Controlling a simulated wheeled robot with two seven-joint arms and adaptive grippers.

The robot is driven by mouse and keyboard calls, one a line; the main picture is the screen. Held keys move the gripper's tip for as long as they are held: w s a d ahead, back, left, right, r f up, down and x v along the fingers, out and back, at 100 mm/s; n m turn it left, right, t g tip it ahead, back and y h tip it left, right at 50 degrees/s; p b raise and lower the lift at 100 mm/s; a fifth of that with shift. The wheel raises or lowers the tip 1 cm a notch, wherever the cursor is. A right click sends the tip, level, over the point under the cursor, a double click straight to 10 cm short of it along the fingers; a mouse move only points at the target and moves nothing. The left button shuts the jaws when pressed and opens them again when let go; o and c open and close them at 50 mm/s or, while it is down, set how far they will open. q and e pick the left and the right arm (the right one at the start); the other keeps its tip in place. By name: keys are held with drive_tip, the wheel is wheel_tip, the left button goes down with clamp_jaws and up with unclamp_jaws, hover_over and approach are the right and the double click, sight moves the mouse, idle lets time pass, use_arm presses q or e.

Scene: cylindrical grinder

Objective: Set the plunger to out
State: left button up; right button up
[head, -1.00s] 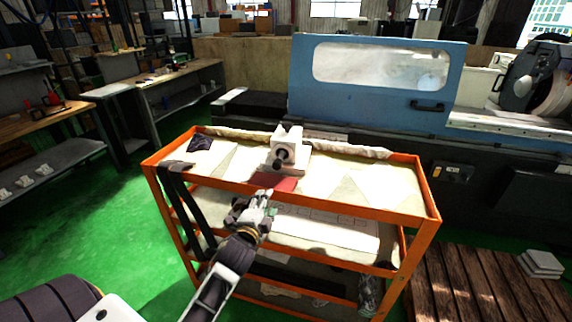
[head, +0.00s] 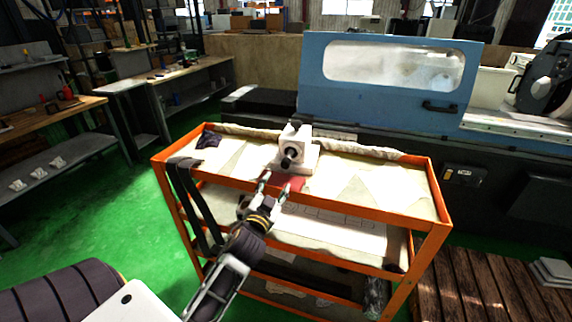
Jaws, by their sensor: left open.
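The plunger (head: 289,159) is a dark round knob on the front of a small white block-shaped fixture (head: 297,145). The fixture sits on the top shelf of the orange cart (head: 340,205). Whether the plunger is in or out cannot be told at this size. My left gripper (head: 276,184) is open and empty, its two fingers pointing up toward the knob. It is in front of and a little below the plunger, apart from it in the picture. My right gripper is not in view.
A red cloth or pad (head: 291,181) lies on the shelf just in front of the fixture. A dark strap (head: 190,205) hangs over the cart's left end. The blue grinder door (head: 385,85) stands behind the cart. A wooden pallet (head: 470,285) is at right.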

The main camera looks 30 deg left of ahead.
sight(285, 166)
use_arm(q)
drive_tip(key=shift+n, duration=1.3)
drive_tip(key=shift+w, duration=0.15)
drive_tip(key=shift+p+x, duration=1.2)
drive_tip(key=shift+x, duration=5.55)
drive_tip(key=shift+a, duration=0.1)
drive_tip(key=shift+c, duration=0.2)
clamp_jaws()
